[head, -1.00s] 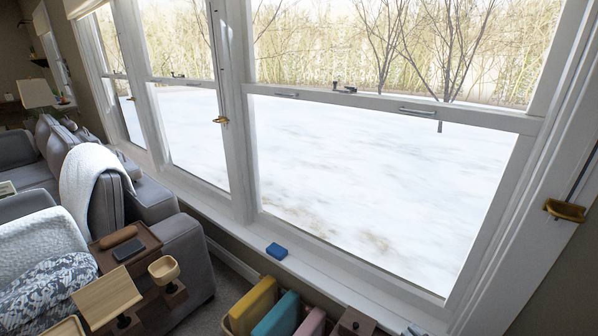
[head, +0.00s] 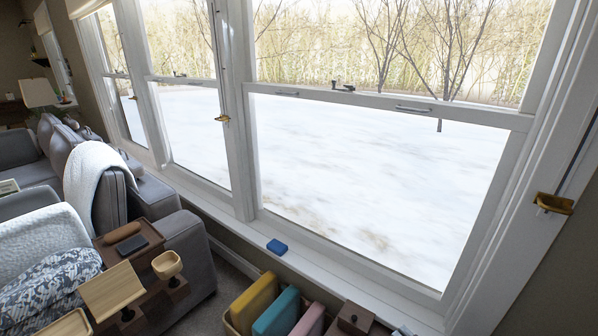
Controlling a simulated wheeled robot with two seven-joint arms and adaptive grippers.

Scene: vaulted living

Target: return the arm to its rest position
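Neither of my grippers shows in the head view, and I see no arm that I can be sure of. The task names no object other than the arm. Whether either gripper is open or shut, or holds anything, is hidden from this view.
A blue block (head: 277,247) lies on the white window sill (head: 330,274). Below stand a bin with yellow (head: 254,303), teal (head: 277,313) and pink items, and a dark wooden box (head: 353,319). A grey sofa (head: 190,243) with a wooden tray (head: 151,267) stands left.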

